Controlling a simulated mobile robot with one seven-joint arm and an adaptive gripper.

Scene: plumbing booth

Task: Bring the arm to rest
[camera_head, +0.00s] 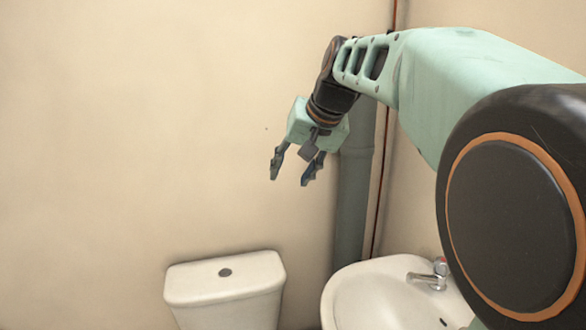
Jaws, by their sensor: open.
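My gripper (290,181) is in the upper middle of the head view, at the end of my pale green and black arm. Its two dark fingers point down and are spread apart, with nothing between them. It hangs in the air in front of the beige wall (130,120), above the toilet cistern and the sink, touching neither. My arm reaches in from the right edge and covers much of the right side of the view.
A white toilet cistern (225,280) with a round button stands at the bottom middle. A white sink (375,296) with a chrome tap (432,275) is to its right. A grey vertical pipe (353,200) and a thin red pipe (380,190) run behind my gripper. The left side is clear.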

